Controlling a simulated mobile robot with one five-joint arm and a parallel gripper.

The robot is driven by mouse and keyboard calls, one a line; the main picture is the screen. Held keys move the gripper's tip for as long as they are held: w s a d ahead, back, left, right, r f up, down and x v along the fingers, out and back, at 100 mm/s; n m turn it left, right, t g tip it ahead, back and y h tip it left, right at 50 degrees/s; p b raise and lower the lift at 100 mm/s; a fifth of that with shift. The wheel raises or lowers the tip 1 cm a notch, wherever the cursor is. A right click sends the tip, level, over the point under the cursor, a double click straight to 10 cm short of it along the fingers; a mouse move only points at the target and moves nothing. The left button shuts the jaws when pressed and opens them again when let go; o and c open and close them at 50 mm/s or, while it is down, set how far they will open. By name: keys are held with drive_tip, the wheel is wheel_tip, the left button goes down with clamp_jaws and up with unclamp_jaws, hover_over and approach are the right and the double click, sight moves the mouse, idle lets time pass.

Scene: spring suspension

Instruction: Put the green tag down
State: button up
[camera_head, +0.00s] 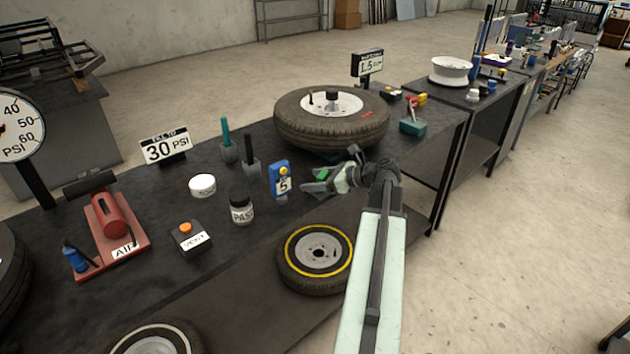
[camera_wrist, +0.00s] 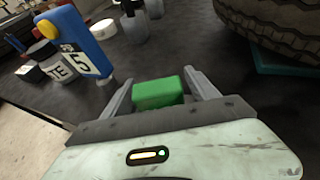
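The green tag (camera_wrist: 158,93) is a small green block between my two fingertips in the wrist view. Both fingers reach its sides, and my gripper (camera_wrist: 158,88) looks shut on it. In the head view my gripper (camera_head: 322,181) is over the dark bench, right of the blue gauge and in front of the big tire. The green tag (camera_head: 315,187) shows there as a small green patch at the fingertips, partly hidden by them. I cannot tell whether its underside touches the bench.
The blue gauge marked 5 (camera_head: 280,180) stands close left of my gripper, also in the wrist view (camera_wrist: 75,45). The big tire (camera_head: 331,126) is behind. A paste jar (camera_head: 241,211) and a yellow-ringed wheel (camera_head: 316,258) are nearby. Some bare bench (camera_head: 255,225) lies in front.

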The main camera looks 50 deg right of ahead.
drive_tip(key=shift+r, duration=0.25)
drive_tip(key=p+v, duration=0.5)
drive_tip(key=v, duration=0.7)
drive_tip(key=shift+f, duration=0.15)
